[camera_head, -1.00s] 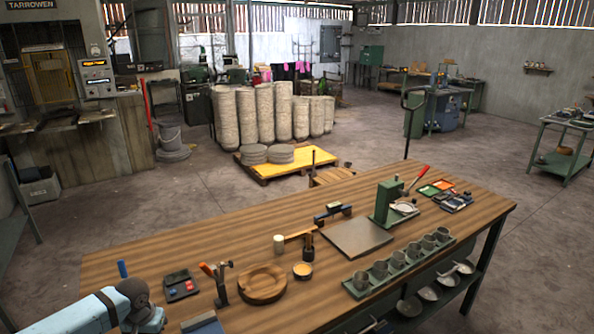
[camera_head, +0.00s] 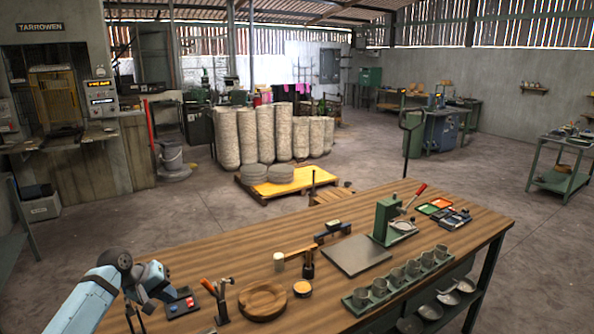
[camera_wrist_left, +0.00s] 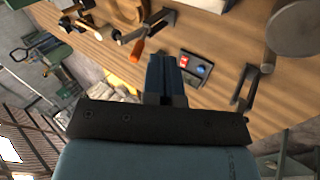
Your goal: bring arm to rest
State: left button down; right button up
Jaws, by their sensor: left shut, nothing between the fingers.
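My left arm, light blue with a dark joint, comes in at the lower left of the head view. Its left gripper (camera_head: 136,318) hangs at the near left end of the wooden workbench (camera_head: 190,262). In the left wrist view the fingers (camera_wrist_left: 165,72) are together with nothing between them, over the bench. A small dark tray (camera_head: 180,302) with red and blue pieces lies just right of the gripper, and it shows beside the fingers in the wrist view (camera_wrist_left: 196,66). My right gripper is not in view.
Further right are a grey slab (camera_head: 357,255), a green press (camera_head: 385,218) and a green tray of cups (camera_head: 362,306). The bench's left back part is bare.

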pick_arm(q)
jog(key=w+a+r+m+t+y, duration=0.8)
jog(key=w+a+r+t, duration=0.35)
jog(key=t, duration=0.25)
jog(key=s+d+f+g+h, duration=0.2)
jog(key=s+d+f, duration=0.5)
jog(key=s+f, duration=0.45)
jog(key=s+d+f+g+h, duration=0.1)
jog(key=s+d+f+g, duration=0.1)
jog(key=s+d+f, duration=0.7)
jog(key=s+d+f+g, duration=0.1)
jog(key=s+d+f, duration=0.1)
jog(key=s, duration=0.7)
jog(key=s+d+f+g+h, duration=0.1)
jog(key=s+d+f, duration=0.2)
jog(key=s, duration=0.7)
jog(key=s+d+f+n+g+h, duration=0.1)
jog(key=s+d+f, duration=0.2)
jog(key=s+f, duration=0.3)
jog(key=s, duration=0.4)
jog(key=shift+s, duration=0.2)
